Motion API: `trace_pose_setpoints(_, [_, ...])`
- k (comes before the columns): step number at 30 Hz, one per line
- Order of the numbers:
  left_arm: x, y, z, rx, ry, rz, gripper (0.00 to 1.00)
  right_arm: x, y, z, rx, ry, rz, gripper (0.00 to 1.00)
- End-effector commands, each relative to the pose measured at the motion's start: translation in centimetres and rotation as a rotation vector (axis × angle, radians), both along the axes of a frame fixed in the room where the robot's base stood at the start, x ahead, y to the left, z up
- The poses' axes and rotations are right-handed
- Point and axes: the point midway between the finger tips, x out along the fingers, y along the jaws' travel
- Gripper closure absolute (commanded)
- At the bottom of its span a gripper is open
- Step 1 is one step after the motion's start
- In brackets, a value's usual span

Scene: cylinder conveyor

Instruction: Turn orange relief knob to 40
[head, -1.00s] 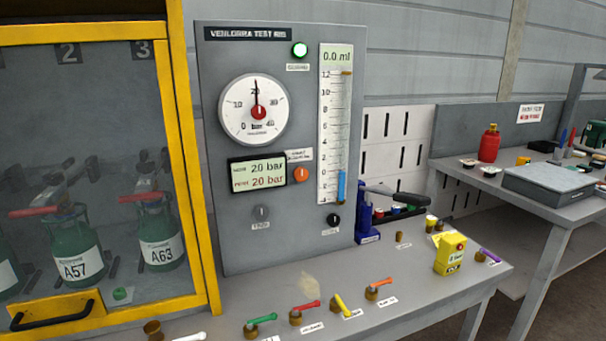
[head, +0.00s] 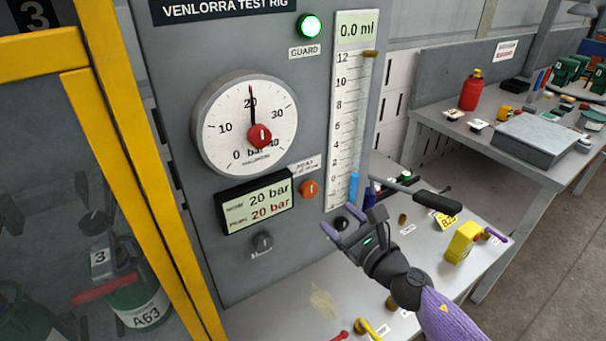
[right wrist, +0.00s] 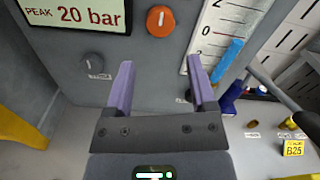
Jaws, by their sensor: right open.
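The orange relief knob (head: 309,189) is on the grey test rig panel, right of the display (head: 255,200), which reads 20 bar on both lines. In the right wrist view the orange knob (right wrist: 160,21) has its white mark upright. The round gauge (head: 225,125) has its needle near 20. My right gripper (head: 345,222) is open and empty, below and to the right of the orange knob, close to the black knob (head: 343,224). In the right wrist view its purple fingers (right wrist: 162,90) are apart, below the orange knob. My left gripper is out of view.
A grey knob (head: 263,242) sits below the display. A clear scale tube (head: 352,120) reads 0.0 ml. A blue hand pump with a lever (head: 430,198) stands right of the panel. A yellow box (head: 463,242) is on the bench. The green guard lamp (head: 311,26) is lit.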

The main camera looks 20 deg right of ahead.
Motion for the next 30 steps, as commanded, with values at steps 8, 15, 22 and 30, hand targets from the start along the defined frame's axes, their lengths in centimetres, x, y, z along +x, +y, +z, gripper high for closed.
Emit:
trace_pose_setpoints(8, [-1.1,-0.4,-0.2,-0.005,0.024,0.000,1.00,6.5,0.9,-0.1,0.007,0.000,-0.004,0.29])
trace_pose_setpoints(15, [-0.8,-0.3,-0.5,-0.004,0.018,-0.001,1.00,9.0,1.3,-0.3,0.008,0.004,-0.002,0.29])
trace_pose_setpoints(22, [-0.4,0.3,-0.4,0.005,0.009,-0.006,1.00,9.1,1.3,-0.2,0.007,0.005,-0.002,0.29])
trace_pose_setpoints(30, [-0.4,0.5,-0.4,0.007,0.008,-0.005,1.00,9.1,1.3,-0.3,0.008,0.005,-0.002,0.77])
